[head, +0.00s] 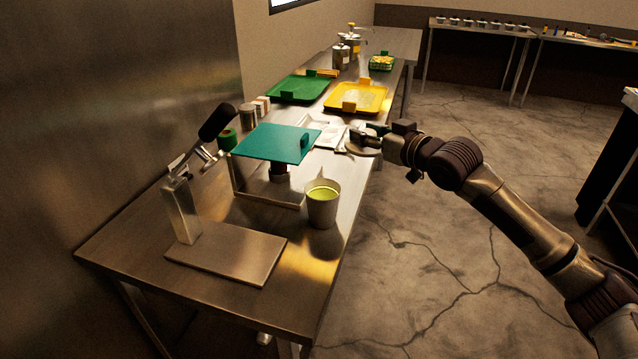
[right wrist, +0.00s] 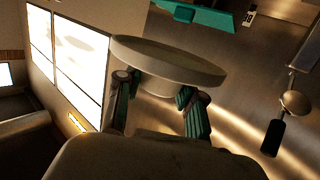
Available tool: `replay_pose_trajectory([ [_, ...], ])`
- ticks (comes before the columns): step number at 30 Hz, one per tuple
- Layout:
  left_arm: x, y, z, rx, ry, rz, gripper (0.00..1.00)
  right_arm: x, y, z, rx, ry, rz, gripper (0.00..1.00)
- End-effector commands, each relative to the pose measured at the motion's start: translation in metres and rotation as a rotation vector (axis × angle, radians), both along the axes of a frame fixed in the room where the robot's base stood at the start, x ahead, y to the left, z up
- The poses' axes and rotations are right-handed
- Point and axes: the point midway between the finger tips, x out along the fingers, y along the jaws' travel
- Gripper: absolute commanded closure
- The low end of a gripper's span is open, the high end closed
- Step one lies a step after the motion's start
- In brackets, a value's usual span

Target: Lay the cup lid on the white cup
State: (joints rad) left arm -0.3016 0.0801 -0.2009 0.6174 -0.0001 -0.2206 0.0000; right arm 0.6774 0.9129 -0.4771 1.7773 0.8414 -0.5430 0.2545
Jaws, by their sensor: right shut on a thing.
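The white cup (head: 322,210) stands upright and open near the right edge of the steel table, with something yellow-green inside. My right gripper (head: 372,133) is shut on the cup lid (head: 362,147), a pale round disc, beyond the cup and a little to its right. In the right wrist view the lid (right wrist: 165,62) sits across the two fingers of my right gripper (right wrist: 155,100), apart from the cup. The cup does not clearly show in that view. My left gripper is not in view.
A teal board (head: 275,142) lies on a metal stand left of the cup. A press with a black-gripped lever and flat plate (head: 228,252) is at the near left. Green (head: 298,90) and yellow (head: 355,97) trays lie farther back. The near right table corner is clear.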

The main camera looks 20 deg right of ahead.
Motion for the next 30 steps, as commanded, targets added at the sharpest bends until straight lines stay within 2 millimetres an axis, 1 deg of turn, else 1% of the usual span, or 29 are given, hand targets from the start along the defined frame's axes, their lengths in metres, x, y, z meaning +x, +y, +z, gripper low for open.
replay_pose_trajectory([
  [1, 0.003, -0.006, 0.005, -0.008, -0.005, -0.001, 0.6, 0.002, 0.015, -0.006, 0.006, 0.003, 0.007, 0.75],
  [3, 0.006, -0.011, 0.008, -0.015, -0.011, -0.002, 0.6, 0.005, 0.031, -0.016, 0.009, 0.003, 0.007, 0.75],
  [6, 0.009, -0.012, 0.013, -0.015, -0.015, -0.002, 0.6, 0.01, 0.053, -0.029, 0.007, 0.003, 0.005, 0.76],
  [9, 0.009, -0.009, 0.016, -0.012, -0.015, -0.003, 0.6, 0.014, 0.072, -0.042, 0.006, 0.003, 0.003, 0.76],
  [12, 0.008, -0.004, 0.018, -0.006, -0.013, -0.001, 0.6, 0.018, 0.084, -0.05, 0.004, 0.001, 0.001, 0.76],
  [17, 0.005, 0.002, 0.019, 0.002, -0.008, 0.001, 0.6, 0.019, 0.091, -0.059, 0.002, 0.002, 0.0, 0.76],
  [21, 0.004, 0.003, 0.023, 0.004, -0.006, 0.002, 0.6, 0.018, 0.091, -0.08, 0.0, 0.005, -0.001, 0.76],
  [24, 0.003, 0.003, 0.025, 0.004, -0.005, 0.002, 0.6, 0.019, 0.091, -0.091, 0.001, 0.003, 0.0, 0.76],
  [27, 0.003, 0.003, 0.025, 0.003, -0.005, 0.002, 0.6, 0.019, 0.091, -0.096, 0.0, 0.001, 0.0, 0.76],
  [30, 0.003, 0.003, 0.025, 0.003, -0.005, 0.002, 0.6, 0.019, 0.091, -0.096, 0.0, 0.0, 0.0, 0.76],
])
